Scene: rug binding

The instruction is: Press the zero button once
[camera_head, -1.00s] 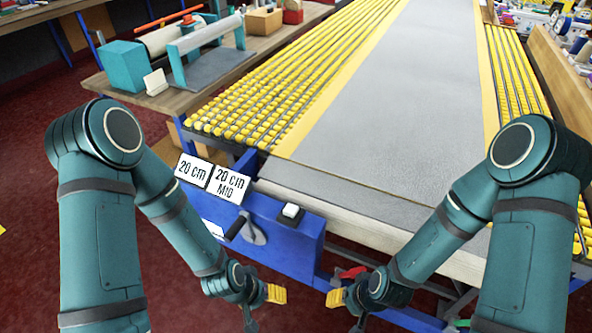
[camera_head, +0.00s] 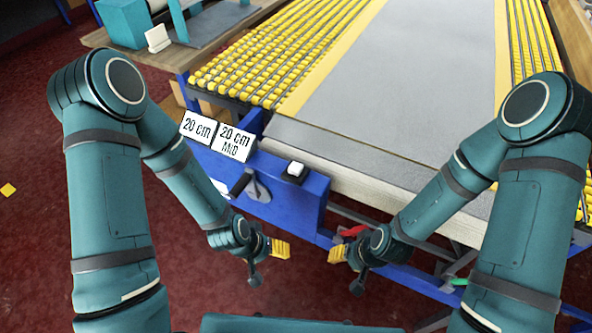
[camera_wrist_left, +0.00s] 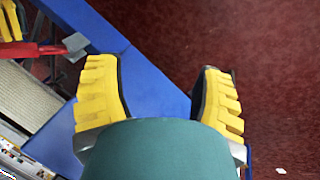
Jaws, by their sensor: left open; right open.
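A small white button (camera_head: 295,168) in a dark housing sits on top of the blue end frame in the head view. I see no readable label on it, and it is the only push button I can make out. My left gripper (camera_head: 282,249) hangs below and slightly left of the button, apart from it. In the left wrist view its yellow fingers (camera_wrist_left: 160,85) are spread with nothing between them; the button is not visible there. My right gripper (camera_head: 336,254) is lower and right of the button, open and empty.
Two signs, "20 cm" (camera_head: 197,127) and "20 cm MID" (camera_head: 234,142), stand left of the button. A lever (camera_head: 258,187) is on the blue frame (camera_head: 287,204) below them. A red handle (camera_head: 353,231) is near my right gripper. The grey table (camera_head: 400,90) stretches behind.

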